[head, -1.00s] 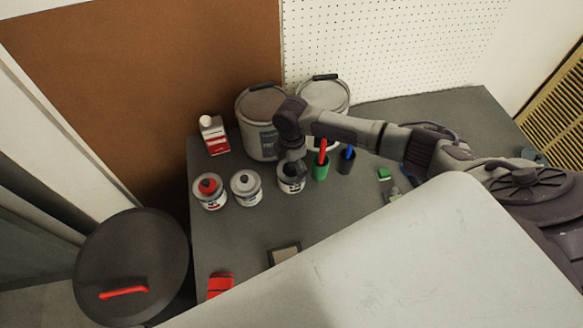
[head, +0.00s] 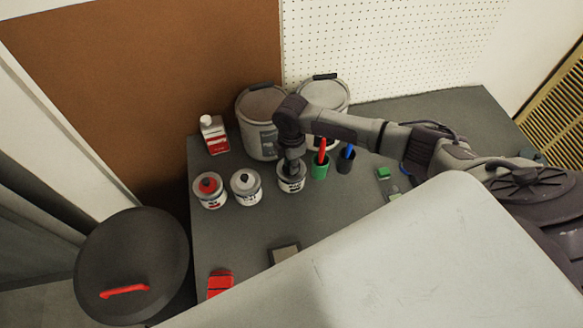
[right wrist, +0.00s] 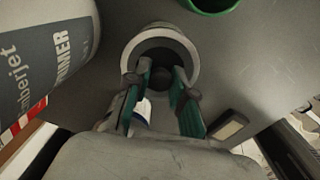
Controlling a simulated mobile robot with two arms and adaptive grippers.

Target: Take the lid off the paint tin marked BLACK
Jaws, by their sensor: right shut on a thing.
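Three small paint tins stand in a row in the head view: one with a red lid (head: 208,187), one with a white-grey lid (head: 245,183), and a third tin (head: 291,185) with a dark top. My right gripper (head: 292,164) points down over the third tin. In the right wrist view my right gripper (right wrist: 163,88) is shut on the round dark knob of the black lid (right wrist: 160,49). The lid appears to sit in the tin's pale rim (right wrist: 190,57). The tin's label is too small to read. My left gripper is not in view.
Green (head: 320,169) and dark (head: 345,161) cups with red and blue handles stand just right of the tin. Two large buckets (head: 256,137) (head: 337,93) stand behind. A red-and-white bottle (head: 214,136) is back left. The front bench (head: 240,235) is mostly clear.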

